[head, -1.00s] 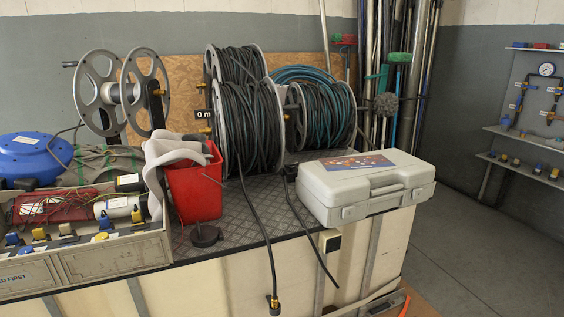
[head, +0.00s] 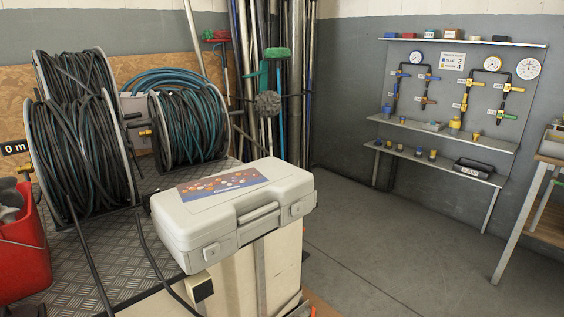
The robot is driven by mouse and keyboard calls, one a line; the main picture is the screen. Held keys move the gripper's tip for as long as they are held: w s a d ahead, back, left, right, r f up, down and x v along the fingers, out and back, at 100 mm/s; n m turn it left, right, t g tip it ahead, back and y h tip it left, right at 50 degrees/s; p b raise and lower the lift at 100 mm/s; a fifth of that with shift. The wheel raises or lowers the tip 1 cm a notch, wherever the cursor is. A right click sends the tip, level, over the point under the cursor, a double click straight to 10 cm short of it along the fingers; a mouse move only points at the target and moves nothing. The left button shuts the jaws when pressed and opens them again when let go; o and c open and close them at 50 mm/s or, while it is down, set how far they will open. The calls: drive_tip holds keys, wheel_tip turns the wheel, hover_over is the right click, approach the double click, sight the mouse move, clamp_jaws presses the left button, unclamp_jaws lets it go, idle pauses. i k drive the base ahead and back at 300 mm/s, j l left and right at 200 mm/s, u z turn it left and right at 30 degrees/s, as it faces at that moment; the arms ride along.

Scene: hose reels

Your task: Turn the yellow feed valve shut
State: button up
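A grey wall panel (head: 455,72) at the back right carries pipes, round gauges and small valves. The left group has blue parts, such as the blue valve (head: 432,78). Small labels sit beside the valves but are too small to read, so I cannot tell which one is the feed valve or how its handle is turned. My gripper is not in view.
A bench with hose reels (head: 190,125), a red bucket (head: 24,245) and a grey case (head: 235,207) fills the left. Poles (head: 275,60) lean in the corner. A workbench (head: 535,190) stands at the far right. The floor (head: 390,245) before the panel is clear.

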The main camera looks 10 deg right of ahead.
sight(465, 95)
drive_tip(key=i+l+z, duration=0.15)
drive_tip(key=z, duration=0.25)
drive_tip(key=i+l+z, duration=0.1)
drive_tip(key=i+z, duration=0.25)
drive_tip(key=i+l+z, duration=0.1)
drive_tip(key=z, duration=0.3)
drive_tip(key=i+l+z, duration=0.1)
drive_tip(key=i+z, duration=0.25)
drive_tip(key=i, duration=0.2)
drive_tip(key=i+z, duration=0.35)
drive_tip(key=i, duration=0.15)
drive_tip(key=i+l+u, duration=0.15)
drive_tip(key=i+u, duration=0.2)
drive_tip(key=i, duration=0.9)
drive_tip(key=i+l+u, duration=0.1)
drive_tip(key=i+u, duration=0.4)
drive_tip(key=i, duration=0.85)
